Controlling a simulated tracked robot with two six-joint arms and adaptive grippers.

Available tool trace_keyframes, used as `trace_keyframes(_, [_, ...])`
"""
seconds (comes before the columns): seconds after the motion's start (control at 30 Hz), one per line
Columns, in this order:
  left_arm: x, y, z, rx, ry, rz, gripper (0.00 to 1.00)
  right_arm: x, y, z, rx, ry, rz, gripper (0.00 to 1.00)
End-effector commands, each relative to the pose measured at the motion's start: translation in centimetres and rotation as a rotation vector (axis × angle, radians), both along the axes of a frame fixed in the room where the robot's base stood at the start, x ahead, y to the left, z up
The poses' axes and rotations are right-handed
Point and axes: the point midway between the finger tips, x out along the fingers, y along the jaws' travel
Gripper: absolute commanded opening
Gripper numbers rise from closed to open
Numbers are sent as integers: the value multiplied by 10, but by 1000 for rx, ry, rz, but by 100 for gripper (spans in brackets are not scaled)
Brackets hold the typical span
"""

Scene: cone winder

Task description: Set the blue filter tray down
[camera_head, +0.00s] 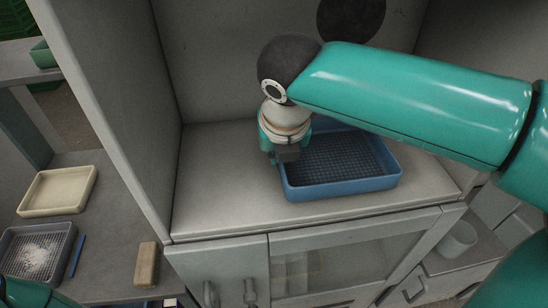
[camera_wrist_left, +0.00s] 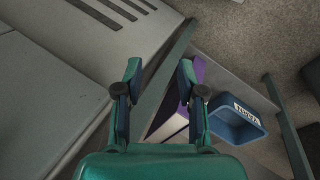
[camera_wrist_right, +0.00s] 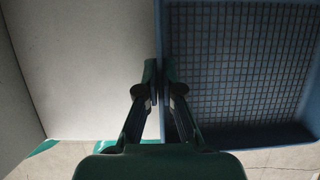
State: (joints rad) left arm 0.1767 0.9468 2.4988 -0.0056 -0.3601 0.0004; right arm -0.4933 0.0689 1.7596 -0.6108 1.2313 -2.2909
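The blue filter tray (camera_head: 345,187), with a dark mesh floor, is inside the grey cabinet bay in the head view. It looks level and on or just above the bay's shelf surface (camera_head: 215,205); I cannot tell if there is a gap. In the right wrist view the tray (camera_wrist_right: 235,135) fills the right side. My right gripper (camera_wrist_right: 160,75) has its fingers on both sides of the tray's left wall, closed on it. My left gripper (camera_wrist_left: 160,75) is open and empty, away from the tray; its fingertips are outside the head view.
A cream tray (camera_head: 58,208), a grey mesh tray with white material (camera_head: 66,229), a blue stick (camera_head: 77,256) and a tan block (camera_head: 147,264) are on the left bench. The bay's left wall (camera_head: 125,110) stands between bench and tray. Shelf surface left of the tray is clear.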

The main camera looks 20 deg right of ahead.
Motion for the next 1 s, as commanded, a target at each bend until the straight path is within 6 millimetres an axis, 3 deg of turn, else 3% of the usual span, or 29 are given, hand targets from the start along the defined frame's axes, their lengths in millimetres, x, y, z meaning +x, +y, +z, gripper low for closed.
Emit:
trace_keyframes(0.1, [0,0,1,0,0,0,39,3,-1,-10,-1,0,0,0])
trace_keyframes(0.47, [0,0,-1,0,0,0,39,4,-1,-15,0,-2,0,0])
trace_keyframes(0.67, [0,0,0,0,0,0,39,4,-1,-15,-1,-1,1,31])
trace_keyframes(1.0, [0,0,1,0,0,0,39,4,0,-12,0,0,1,31])
